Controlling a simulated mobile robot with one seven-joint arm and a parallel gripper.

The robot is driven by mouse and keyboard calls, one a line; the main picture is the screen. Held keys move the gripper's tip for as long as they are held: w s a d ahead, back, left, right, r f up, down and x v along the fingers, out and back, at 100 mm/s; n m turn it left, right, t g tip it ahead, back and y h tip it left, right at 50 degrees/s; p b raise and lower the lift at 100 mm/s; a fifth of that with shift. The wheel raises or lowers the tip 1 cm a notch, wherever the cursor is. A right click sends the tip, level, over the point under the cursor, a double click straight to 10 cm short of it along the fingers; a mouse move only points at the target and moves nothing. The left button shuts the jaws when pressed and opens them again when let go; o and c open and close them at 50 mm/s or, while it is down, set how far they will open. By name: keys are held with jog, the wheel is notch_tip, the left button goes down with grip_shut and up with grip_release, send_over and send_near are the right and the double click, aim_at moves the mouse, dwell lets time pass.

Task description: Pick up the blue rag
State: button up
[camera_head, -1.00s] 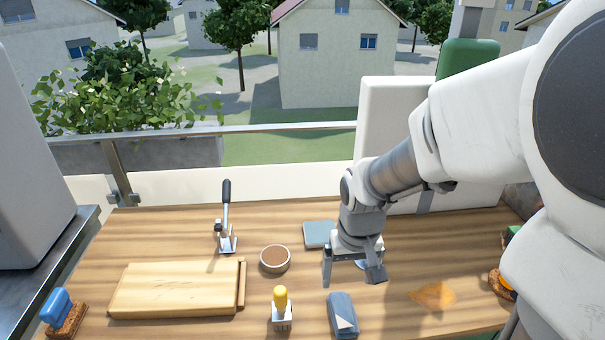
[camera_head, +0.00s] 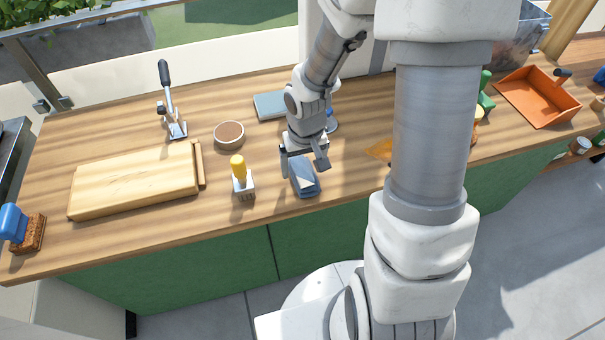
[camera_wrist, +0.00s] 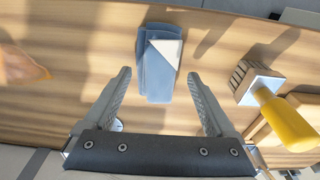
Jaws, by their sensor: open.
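The blue rag (camera_head: 305,186) lies folded on the wooden worktop near its front edge, with a pale corner folded over. It also shows in the wrist view (camera_wrist: 154,80), lying beyond my fingertips and between their lines. My gripper (camera_head: 303,163) is open and empty, just above the back end of the rag in the head view. In the wrist view both fingers (camera_wrist: 159,78) stand wide apart, with the rag narrower than the gap. My gripper hides part of the rag's back end in the head view.
A yellow-handled block tool (camera_head: 241,178) stands close left of the rag. A brown bowl (camera_head: 229,134), a wooden board (camera_head: 135,182) and an upright lever tool (camera_head: 172,105) are farther left. A flat grey-blue pad (camera_head: 270,106) lies behind. An orange dustpan (camera_head: 537,98) is far right.

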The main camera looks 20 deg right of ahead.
jog(key=shift+w+f, duration=0.25)
jog(key=shift+f, duration=1)
jog(key=c, duration=1.4)
jog(key=shift+r, duration=0.15)
notch_tip(320, 180, up, 5)
jog(key=shift+d+f+p, duration=0.15)
jog(key=shift+f+p, duration=0.05)
jog(key=shift+p, duration=0.35)
jog(key=s+d+r+p, duration=0.1)
jog(key=d+r, duration=0.1)
jog(key=d, duration=0.1)
jog(key=s+d+r, duration=0.1)
jog(key=d+r, duration=0.1)
jog(key=d, duration=0.2)
jog(key=s+d+r+p, duration=0.1)
jog(key=d+r, duration=0.1)
jog(key=d, duration=0.2)
jog(key=shift+s+r+p, duration=0.1)
jog(key=shift+s+p, duration=0.05)
jog(key=shift+p, duration=0.15)
